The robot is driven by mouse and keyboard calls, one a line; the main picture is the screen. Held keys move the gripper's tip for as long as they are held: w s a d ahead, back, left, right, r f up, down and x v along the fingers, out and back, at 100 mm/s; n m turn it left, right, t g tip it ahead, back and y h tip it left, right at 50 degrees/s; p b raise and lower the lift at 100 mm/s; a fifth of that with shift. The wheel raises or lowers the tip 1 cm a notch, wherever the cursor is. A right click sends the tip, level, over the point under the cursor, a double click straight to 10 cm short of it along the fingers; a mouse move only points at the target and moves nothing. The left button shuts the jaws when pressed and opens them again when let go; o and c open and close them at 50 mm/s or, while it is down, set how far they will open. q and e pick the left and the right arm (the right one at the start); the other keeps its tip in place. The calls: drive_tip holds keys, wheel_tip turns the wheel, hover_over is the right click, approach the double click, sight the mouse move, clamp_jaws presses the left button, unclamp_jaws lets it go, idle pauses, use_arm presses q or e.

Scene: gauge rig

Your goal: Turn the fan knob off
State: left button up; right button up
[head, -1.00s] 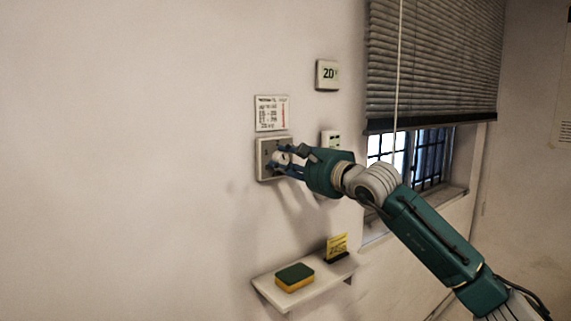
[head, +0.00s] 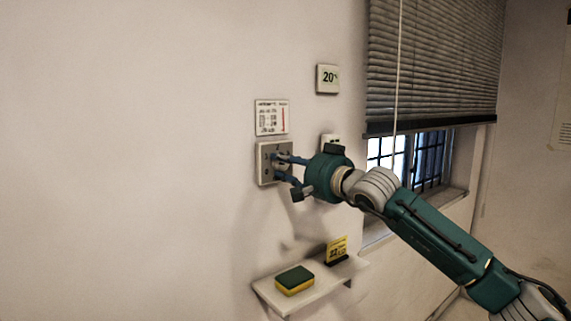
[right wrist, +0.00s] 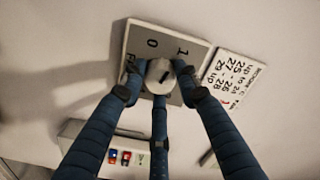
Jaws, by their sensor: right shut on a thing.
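The fan knob (right wrist: 159,76) is round and white with a dark pointer line. It sits on a grey square panel with a pale frame (head: 262,150) on the wall. In the right wrist view the panel (right wrist: 143,32) shows the marks 0 and 1 and part of a word; its other marks are hidden behind the fingers. The knob is mostly hidden in the head view. My right gripper (head: 279,168) is at the panel, its three blue fingers shut around the knob; they also show in the right wrist view (right wrist: 157,92). My left gripper is out of view.
A printed card (head: 271,118) with number ranges hangs above the panel. A display (head: 328,78) reads 20. A small white unit (head: 331,138) is partly behind my gripper. Below, a shelf (head: 315,287) holds a sponge (head: 295,279) and a yellow card (head: 337,249). A window with blinds (head: 435,60) is right.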

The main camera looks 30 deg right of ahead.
drive_tip(key=n+p, duration=0.1)
drive_tip(key=n, duration=0.3)
drive_tip(key=shift+n, duration=0.3)
drive_tip(key=n+p, duration=0.1)
drive_tip(key=n, duration=0.3)
drive_tip(key=shift+f+p, duration=0.1)
drive_tip(key=shift+p, duration=0.25)
drive_tip(key=shift+n, duration=0.3)
drive_tip(key=o, duration=1.2)
drive_tip(key=shift+c, duration=0.2)
drive_tip(key=shift+s+d, duration=0.1)
drive_tip(key=shift+s, duration=0.05)
drive_tip(key=s, duration=1.1)
drive_tip(key=shift+s+d, duration=0.35)
drive_tip(key=shift+d, duration=0.05)
